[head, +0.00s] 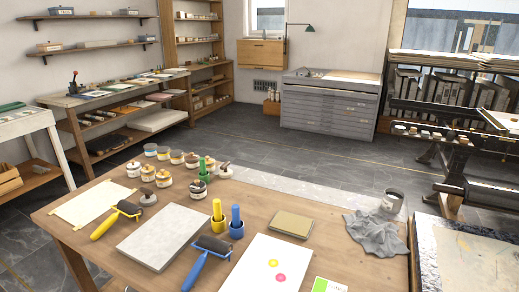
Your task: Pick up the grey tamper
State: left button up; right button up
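No thing is plain to me as the grey tamper. A small grey round piece with a knob (147,197) stands on the wooden table (70,232), right of the cream sheet. Another grey round piece with a darker upright top (224,171) stands farther back, beside the jars. Either could be the grey tamper; they are too small to tell. Similar upright handled pieces stand nearby: a yellow one (217,214), a blue one (237,222) and a green one (204,168). Neither of my grippers is in view.
Several lidded jars (164,179) crowd the table's back left. A yellow-handled roller (107,224), a blue-handled roller (198,268) and a grey slab (160,238) lie in front. A grey cloth (376,234) lies at right by a can (393,201). Bare wood shows around the tan block (292,224).

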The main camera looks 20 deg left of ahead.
aim_at(149, 199)
jog(key=u, duration=1.45)
